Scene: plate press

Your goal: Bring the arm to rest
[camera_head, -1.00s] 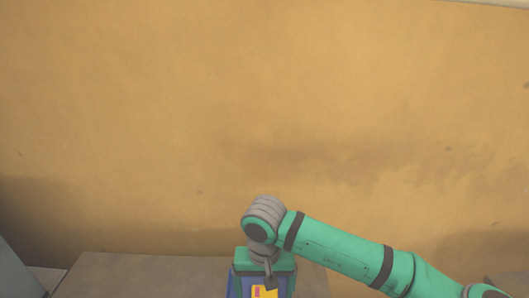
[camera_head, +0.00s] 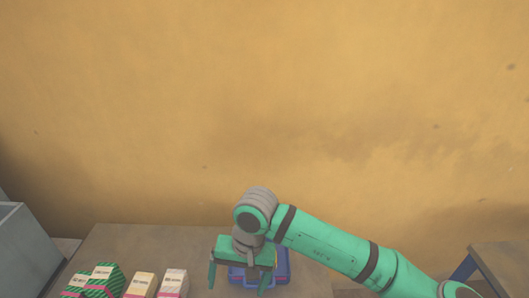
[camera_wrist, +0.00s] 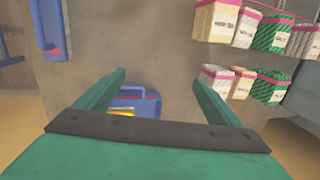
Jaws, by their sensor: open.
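My gripper (camera_head: 238,284) hangs over the table at the bottom of the head view, its two green fingers spread apart. In the wrist view my gripper (camera_wrist: 158,78) is open, with nothing between its fingertips. A blue object (camera_head: 281,266) lies on the table behind and beside the gripper, partly hidden by it. The wrist view shows a blue piece (camera_wrist: 148,104) with a pink line and a yellow patch beyond the gripper's palm, partly covered. I cannot tell whether the gripper touches it.
The brown table (camera_head: 130,240) carries several small labelled boxes (camera_head: 140,284) at the left, also in the wrist view (camera_wrist: 240,85). A grey bin (camera_head: 25,245) stands at far left and another table (camera_head: 503,262) at right. A blue handle-like part (camera_wrist: 48,25) shows upper left. A bare yellow wall stands behind.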

